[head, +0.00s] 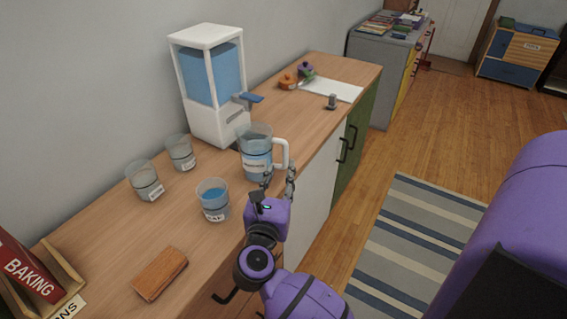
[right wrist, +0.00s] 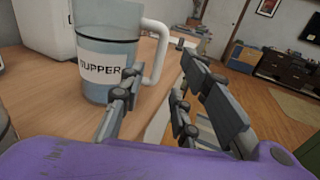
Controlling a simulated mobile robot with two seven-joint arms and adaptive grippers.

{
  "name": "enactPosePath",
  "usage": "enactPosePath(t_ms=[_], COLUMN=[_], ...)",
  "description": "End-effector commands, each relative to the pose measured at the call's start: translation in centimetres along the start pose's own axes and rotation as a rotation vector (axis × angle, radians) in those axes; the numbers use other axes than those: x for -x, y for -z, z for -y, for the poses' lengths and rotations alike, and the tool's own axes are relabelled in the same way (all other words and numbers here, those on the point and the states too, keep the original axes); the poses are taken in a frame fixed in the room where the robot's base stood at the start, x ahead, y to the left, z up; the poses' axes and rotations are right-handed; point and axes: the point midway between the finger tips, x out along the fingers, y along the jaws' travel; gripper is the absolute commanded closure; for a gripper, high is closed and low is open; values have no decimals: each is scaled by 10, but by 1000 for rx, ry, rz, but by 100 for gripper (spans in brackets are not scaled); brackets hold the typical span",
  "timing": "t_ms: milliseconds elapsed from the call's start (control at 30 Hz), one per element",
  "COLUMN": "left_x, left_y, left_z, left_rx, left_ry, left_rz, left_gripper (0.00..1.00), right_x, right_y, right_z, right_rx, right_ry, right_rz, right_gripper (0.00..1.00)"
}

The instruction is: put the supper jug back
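The supper jug (head: 257,165) is clear, with a white handle (head: 282,153) on its right side and a white label. It stands upright on the wooden counter in front of a water dispenser and seems to hold some bluish liquid. In the right wrist view the jug (right wrist: 107,35) shows its label, partly readable as "UPPER". My right gripper (head: 279,172) is open at the counter's front edge, just below and in front of the handle. In the right wrist view the handle (right wrist: 158,52) shows between and beyond the fingertips; contact cannot be told. My left gripper is not in view.
The white dispenser (head: 185,115) holds blue water. A cup with blue liquid (head: 213,205) and two empty cups (head: 146,182) (head: 180,155) stand left of the jug. A wooden block (head: 160,273) lies nearer. A white board (head: 330,89) lies farther along the counter.

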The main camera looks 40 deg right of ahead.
Motion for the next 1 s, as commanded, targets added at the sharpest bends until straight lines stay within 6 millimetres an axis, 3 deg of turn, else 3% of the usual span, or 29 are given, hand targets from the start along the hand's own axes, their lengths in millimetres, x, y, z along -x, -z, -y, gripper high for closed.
enactPosePath(t_ms=[200, 467, 567, 667, 767, 867, 933, 1000], left_x=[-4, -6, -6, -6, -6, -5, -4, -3], left_y=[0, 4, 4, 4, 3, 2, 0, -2], left_z=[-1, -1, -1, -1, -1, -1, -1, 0], left_rx=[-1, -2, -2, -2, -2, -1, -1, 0], left_ry=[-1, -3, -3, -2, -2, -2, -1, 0], left_rz=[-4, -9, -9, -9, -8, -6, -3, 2], left_gripper=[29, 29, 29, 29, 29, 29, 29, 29], right_x=[29, 35, 38, 50, 80, 127, 165, 205], right_y=[1, -1, -2, -6, 2, 39, 83, 138], right_z=[1, 1, 5, 10, 7, 0, 4, 22], right_rx=[1, 5, 84, 331, 764, 1295, 1672, 2036], right_ry=[1, 1, -18, -81, -197, -357, -494, -659], right_rz=[-2, 3, 41, 157, 336, 535, 673, 812], right_gripper=[70, 70, 70, 70, 70, 70, 70, 70])
